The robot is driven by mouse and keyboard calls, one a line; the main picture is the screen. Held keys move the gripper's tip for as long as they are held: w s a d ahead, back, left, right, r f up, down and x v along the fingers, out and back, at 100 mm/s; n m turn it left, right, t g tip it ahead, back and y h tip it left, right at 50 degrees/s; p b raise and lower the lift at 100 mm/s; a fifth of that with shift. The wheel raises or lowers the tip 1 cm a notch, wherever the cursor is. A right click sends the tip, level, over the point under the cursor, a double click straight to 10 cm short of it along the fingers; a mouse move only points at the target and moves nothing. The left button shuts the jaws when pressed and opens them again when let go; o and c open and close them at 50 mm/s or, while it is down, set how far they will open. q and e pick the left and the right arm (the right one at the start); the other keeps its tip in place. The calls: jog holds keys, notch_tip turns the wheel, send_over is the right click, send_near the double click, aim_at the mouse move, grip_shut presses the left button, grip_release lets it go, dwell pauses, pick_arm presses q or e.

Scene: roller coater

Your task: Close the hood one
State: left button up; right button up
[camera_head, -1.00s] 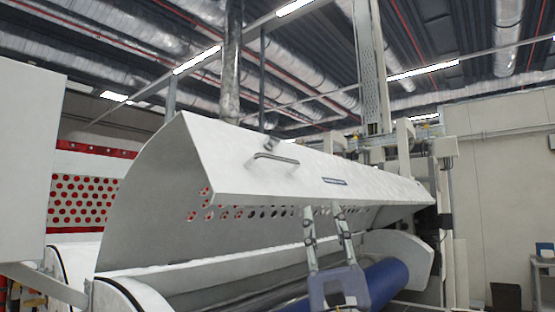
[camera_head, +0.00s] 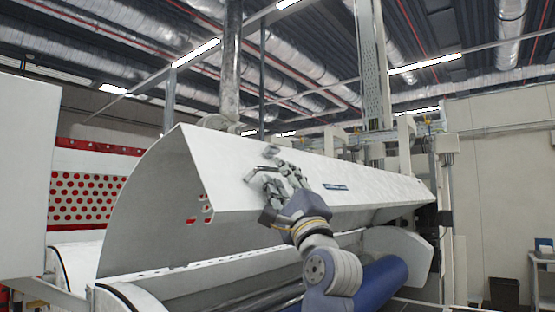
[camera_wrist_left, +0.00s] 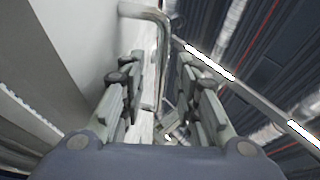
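The hood (camera_head: 225,165) is a long white angled cover over the rollers in the head view. It stands part open, with a gap under its front edge. Its metal handle is at the left of the front face, largely covered by my gripper in that view. My left gripper (camera_head: 272,166) is up against the front face at the handle. In the left wrist view the handle (camera_wrist_left: 161,45) runs between the two spread fingers of the gripper (camera_wrist_left: 158,75). The fingers are apart; whether one touches the handle cannot be told. My right gripper is not in view.
A blue roller (camera_head: 380,282) lies under the hood, partly behind my left arm. A white cabinet (camera_head: 28,180) stands at the left, and a red-dotted panel (camera_head: 85,198) is behind. A vertical post (camera_head: 446,230) rises at the hood's right end.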

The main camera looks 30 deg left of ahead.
pick_arm(q)
jog(key=shift+p+x, duration=0.55)
jog(key=shift+x, duration=0.9)
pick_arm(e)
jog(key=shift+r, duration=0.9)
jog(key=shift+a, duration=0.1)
pick_arm(q)
grip_shut()
jog(key=shift+d+f, duration=0.1)
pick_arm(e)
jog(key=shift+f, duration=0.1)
